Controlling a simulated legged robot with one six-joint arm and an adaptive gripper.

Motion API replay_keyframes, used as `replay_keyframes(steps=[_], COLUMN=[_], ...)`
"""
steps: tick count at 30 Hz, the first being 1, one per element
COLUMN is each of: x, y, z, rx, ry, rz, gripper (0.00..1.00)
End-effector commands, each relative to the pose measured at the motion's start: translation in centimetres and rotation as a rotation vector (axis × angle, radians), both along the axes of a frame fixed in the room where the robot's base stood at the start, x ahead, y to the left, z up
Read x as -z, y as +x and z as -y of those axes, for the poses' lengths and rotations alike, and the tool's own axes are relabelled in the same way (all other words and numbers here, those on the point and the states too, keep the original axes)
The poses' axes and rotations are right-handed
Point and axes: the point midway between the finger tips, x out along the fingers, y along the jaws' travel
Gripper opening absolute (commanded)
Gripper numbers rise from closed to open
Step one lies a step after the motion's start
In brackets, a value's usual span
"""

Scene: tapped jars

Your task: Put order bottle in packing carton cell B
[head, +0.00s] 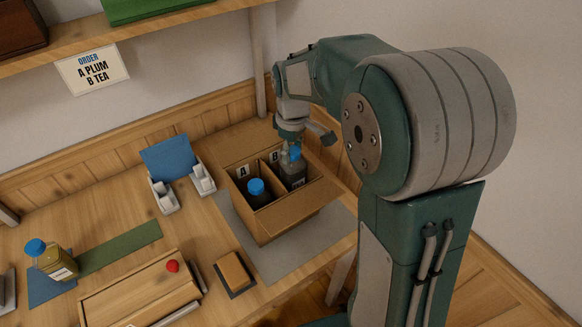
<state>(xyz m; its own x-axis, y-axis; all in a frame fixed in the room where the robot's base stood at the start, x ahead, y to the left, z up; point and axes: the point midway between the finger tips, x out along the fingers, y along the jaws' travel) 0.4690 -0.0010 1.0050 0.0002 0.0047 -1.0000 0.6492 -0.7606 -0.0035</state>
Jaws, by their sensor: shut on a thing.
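The packing carton (268,226) stands open, with cells marked A and B. A dark bottle (293,174) with a blue cap is in cell B, on the right, upright or nearly so. My gripper (291,146) points down over cell B and is shut on this bottle at its cap. Its fingertips are small and partly hidden in this view. Another blue-capped bottle (256,188) stands in cell A. The lower parts of both bottles are hidden by the carton walls. An order card (93,70) on the shelf edge reads A PLUM, B TEA.
A yellowish bottle (52,264) with a blue cap stands on a blue mat at the left, by a green strip (120,248). A wooden box with a red knob (172,266), a brown block (235,272) and a blue panel in white holders (170,160) surround the carton.

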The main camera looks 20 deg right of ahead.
Motion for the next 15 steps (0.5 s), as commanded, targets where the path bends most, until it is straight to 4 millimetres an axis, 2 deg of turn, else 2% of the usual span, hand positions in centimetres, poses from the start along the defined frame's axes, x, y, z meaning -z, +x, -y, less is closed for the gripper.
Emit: replay_keyframes(steps=[12, 15], x=[5.1, 5.5], y=[0.0, 0.0], z=[-0.4, -0.3], rx=[-0.003, -0.002], ry=[-0.003, -0.002], rz=[-0.002, 0.002], gripper=[0.0, 0.0])
